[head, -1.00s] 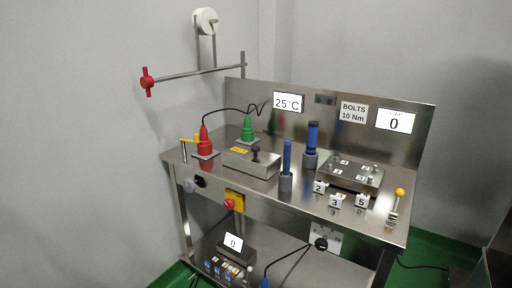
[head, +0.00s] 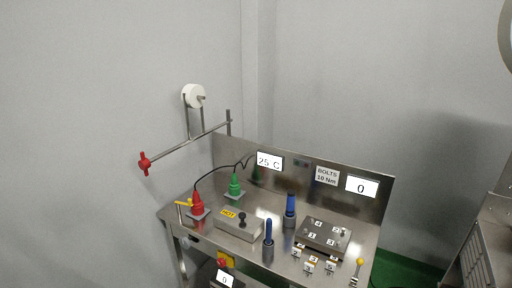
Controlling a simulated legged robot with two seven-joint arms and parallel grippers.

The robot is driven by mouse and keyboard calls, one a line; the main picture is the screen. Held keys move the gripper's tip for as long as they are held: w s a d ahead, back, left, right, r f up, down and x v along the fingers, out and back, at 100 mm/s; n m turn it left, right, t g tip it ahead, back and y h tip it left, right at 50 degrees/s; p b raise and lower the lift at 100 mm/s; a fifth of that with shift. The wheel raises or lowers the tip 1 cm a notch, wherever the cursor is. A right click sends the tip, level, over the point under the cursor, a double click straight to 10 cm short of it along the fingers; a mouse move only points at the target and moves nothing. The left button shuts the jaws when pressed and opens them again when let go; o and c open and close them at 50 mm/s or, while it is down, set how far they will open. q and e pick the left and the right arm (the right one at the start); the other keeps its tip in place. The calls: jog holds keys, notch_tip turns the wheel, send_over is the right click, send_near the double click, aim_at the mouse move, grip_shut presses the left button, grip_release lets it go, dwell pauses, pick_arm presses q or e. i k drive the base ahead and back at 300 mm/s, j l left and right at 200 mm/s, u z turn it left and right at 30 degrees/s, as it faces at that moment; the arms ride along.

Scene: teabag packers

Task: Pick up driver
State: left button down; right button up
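Two upright blue-handled tools stand on the steel workbench (head: 345,257) in the head view. The slimmer one (head: 268,231) is in a grey holder (head: 268,253) near the front edge. The thicker one (head: 291,204) is in a grey holder (head: 289,221) farther back. I cannot tell from the picture which of them is the driver. Neither of my grippers is in view.
Red (head: 197,203) and green (head: 234,186) cabled devices stand at the bench's left. A box marked hot (head: 237,226), a bolt plate (head: 322,237), numbered blocks (head: 310,266) and a yellow-knobbed lever (head: 359,264) share the top. A red-ended rail (head: 185,146) juts out left.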

aim_at(290, 204)
jog(key=i+j+z, duration=0.1)
jog(key=i+j, duration=0.15)
jog(key=i, duration=0.3)
jog(key=i+j+z, duration=0.1)
jog(key=i+j, duration=0.2)
jog(key=i, duration=0.25)
jog(key=i+j+z, duration=0.1)
jog(key=i+j, duration=0.25)
jog(key=i, duration=0.15)
